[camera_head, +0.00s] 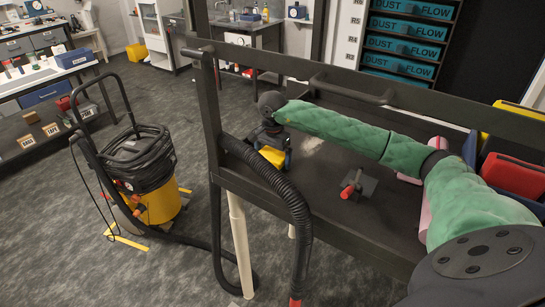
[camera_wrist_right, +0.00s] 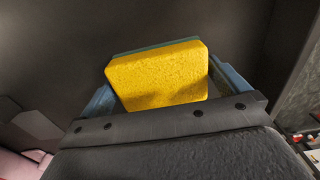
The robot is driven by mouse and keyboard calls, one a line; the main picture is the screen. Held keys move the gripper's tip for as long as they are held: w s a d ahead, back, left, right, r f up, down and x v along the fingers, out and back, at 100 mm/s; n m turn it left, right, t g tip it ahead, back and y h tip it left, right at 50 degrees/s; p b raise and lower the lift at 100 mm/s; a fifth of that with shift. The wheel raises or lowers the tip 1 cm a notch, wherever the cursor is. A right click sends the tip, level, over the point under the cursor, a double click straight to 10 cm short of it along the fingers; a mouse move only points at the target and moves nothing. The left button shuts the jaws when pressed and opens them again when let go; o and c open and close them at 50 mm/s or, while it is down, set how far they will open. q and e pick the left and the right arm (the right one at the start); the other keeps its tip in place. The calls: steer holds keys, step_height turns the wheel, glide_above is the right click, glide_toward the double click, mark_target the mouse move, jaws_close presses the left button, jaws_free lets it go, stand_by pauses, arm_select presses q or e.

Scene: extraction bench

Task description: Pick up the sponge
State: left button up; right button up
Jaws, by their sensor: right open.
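The sponge is a yellow block with a teal layer on its far face. In the right wrist view the sponge (camera_wrist_right: 160,78) lies between the two blue fingers, with a narrow dark gap near the left finger; contact on the right side is unclear. In the head view the sponge (camera_head: 272,156) shows as a small yellow patch at the gripper, near the left end of the dark bench (camera_head: 330,215). My right gripper (camera_head: 276,150) is open around the sponge, its arm in a green sleeve. My left gripper is not in view.
A dark frame rail (camera_head: 345,85) runs along the bench. A small dark piece with a red tip (camera_head: 350,190) lies on the bench. A red box (camera_head: 513,175) and a blue bin sit at the right. A black hose (camera_head: 285,195) hangs over the left edge.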

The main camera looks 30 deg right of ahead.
mark_target(273, 153)
steer(key=c, duration=0.7)
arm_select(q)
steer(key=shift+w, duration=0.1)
arm_select(e)
steer(key=shift+r, duration=0.3)
step_height(273, 153, up, 4)
steer(key=shift+d+f, duration=0.1)
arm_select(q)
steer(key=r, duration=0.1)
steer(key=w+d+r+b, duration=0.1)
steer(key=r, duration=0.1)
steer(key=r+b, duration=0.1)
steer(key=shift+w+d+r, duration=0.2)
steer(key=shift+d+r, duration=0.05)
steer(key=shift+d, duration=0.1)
arm_select(e)
steer(key=s+d+r, duration=0.6)
steer(key=d, duration=0.3)
steer(key=shift+d+r, duration=0.3)
steer(key=shift+d, duration=0.1)
